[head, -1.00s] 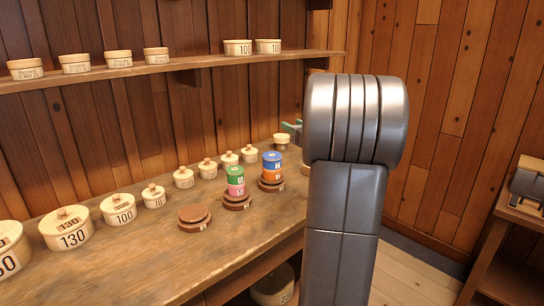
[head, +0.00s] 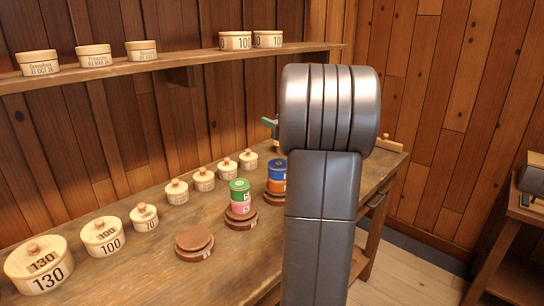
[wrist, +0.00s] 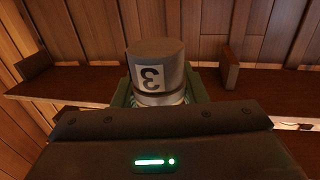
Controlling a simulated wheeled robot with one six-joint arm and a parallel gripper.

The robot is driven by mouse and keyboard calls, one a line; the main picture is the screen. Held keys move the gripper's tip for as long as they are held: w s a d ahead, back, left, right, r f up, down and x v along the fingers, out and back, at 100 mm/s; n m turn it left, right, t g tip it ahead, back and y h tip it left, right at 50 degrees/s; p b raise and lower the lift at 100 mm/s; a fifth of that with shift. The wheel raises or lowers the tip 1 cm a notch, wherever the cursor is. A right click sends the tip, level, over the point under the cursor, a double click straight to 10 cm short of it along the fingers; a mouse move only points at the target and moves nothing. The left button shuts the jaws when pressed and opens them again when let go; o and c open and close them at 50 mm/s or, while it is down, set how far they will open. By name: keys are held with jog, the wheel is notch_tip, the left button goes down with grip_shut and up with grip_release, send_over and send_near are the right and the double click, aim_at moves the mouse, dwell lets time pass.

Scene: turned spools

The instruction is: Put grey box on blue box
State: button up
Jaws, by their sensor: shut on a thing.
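The grey box (wrist: 156,56) is a short cylinder with a white label reading 3. In the wrist view it is held between the green fingers of my gripper (wrist: 160,92). In the head view the grey box is hidden behind my arm; a small teal piece at the arm's left edge looks like part of my gripper (head: 270,123). The blue box (head: 276,166) is the top of a stack on the bench, above an orange box (head: 276,185), on a brown round base. My arm partly covers that stack's right side. The grey box is apart from the blue box.
A green box (head: 240,185) sits on a pink box (head: 240,207) on another brown base. A bare brown base (head: 194,240) stands nearer. Lidded wooden jars (head: 104,236) line the bench's back. A shelf (head: 110,72) with tubs runs above.

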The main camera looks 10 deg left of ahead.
notch_tip(320, 180, down, 9)
jog(key=shift+r+b, duration=0.1)
jog(key=shift+b, duration=0.65)
jog(key=shift+f, duration=0.2)
jog(key=o, duration=0.9)
jog(key=shift+o, duration=0.2)
jog(key=shift+r, duration=0.1)
jog(key=shift+d+r, duration=0.1)
jog(key=shift+r, duration=0.1)
jog(key=v, duration=1.2)
